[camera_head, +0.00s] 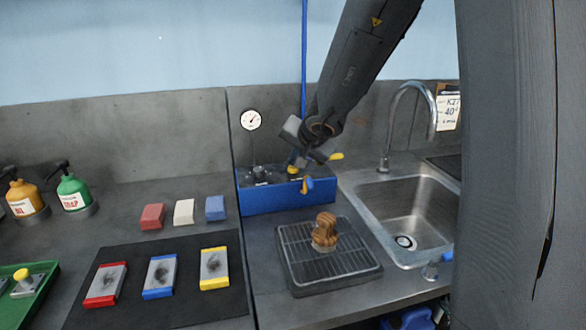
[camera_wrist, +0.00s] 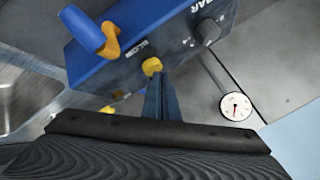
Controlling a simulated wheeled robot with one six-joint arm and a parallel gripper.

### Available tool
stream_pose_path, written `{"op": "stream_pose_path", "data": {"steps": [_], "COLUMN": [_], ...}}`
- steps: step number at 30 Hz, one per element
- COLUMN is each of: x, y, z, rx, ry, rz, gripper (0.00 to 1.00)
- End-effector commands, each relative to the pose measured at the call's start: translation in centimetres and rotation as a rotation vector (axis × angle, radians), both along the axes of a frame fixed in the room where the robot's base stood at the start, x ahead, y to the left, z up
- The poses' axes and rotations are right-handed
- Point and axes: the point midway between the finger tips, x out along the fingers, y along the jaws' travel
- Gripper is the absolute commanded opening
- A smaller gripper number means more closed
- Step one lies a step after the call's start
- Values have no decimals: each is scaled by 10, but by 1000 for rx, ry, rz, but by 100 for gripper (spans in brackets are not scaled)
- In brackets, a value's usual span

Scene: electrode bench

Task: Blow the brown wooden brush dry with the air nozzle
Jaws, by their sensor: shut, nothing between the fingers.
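The brown wooden brush (camera_head: 324,228) stands on a dark slatted rack (camera_head: 345,268) in front of the blue box (camera_head: 270,199). The air nozzle, blue with an orange tip (camera_head: 306,186), sticks out of the box's front, behind and above the brush. It also shows in the wrist view (camera_wrist: 84,31). My gripper (camera_head: 299,161) is above the box, shut and empty. In the wrist view its narrow fingertips (camera_wrist: 158,88) end close to a yellow button (camera_wrist: 152,66) beside lettering that seems to read BLOW. I cannot tell whether they touch it. The brush is not in the wrist view.
A steel sink (camera_head: 405,215) with a tall faucet (camera_head: 405,110) lies right of the rack. A round gauge (camera_head: 251,120) is on the back wall. Coloured blocks, a dark mat (camera_head: 130,305) with several pads and two bottles are on the left.

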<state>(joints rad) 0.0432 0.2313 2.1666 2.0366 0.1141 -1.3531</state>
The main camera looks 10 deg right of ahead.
Motion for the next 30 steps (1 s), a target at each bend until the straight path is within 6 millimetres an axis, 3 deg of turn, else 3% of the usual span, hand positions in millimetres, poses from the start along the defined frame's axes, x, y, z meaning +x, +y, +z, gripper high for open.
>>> {"op": "stream_pose_path", "data": {"steps": [30], "x": [0], "y": [0], "z": [-9], "rx": [0], "ry": [1], "rz": [0], "gripper": [0]}}
